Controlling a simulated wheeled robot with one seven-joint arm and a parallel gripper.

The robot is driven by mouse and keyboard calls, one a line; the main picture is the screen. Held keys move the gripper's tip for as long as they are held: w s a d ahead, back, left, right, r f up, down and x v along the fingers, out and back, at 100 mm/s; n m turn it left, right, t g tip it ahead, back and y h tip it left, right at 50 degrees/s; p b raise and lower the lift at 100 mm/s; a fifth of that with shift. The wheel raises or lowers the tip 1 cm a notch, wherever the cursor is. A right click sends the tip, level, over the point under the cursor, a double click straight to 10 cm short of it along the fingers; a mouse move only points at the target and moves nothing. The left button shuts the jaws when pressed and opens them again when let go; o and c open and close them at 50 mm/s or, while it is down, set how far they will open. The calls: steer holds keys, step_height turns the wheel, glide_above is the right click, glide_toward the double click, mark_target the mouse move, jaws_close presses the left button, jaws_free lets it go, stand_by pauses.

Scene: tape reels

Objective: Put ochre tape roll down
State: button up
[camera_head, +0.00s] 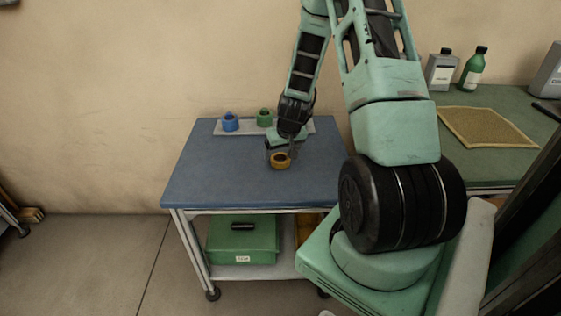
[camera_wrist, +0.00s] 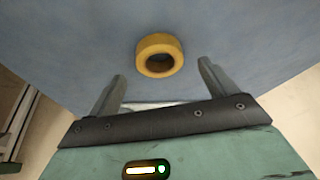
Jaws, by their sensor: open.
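The ochre tape roll (camera_head: 281,160) lies flat on the blue top of the cart (camera_head: 215,180), a little right of the middle. It also shows in the wrist view (camera_wrist: 159,44), its hole facing up. My gripper (camera_head: 290,150) is close to the roll in the head view. In the wrist view my gripper (camera_wrist: 163,76) has its two fingers spread wide, with the roll just beyond the tips and nothing between them. I see no contact between fingers and roll.
A pale strip (camera_head: 220,129) at the cart's back holds a blue roll (camera_head: 230,121) and a green roll (camera_head: 264,117). A green box (camera_head: 243,240) sits on the lower shelf. A green bench (camera_head: 510,103) with bottles stands at right. The cart top's left and front are clear.

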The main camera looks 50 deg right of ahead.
mark_target(281, 155)
steer(key=x, duration=0.3)
steer(key=shift+w+f, duration=0.1)
steer(key=shift+f, duration=0.05)
steer(key=c, duration=1.2)
steer(key=shift+o, duration=0.2)
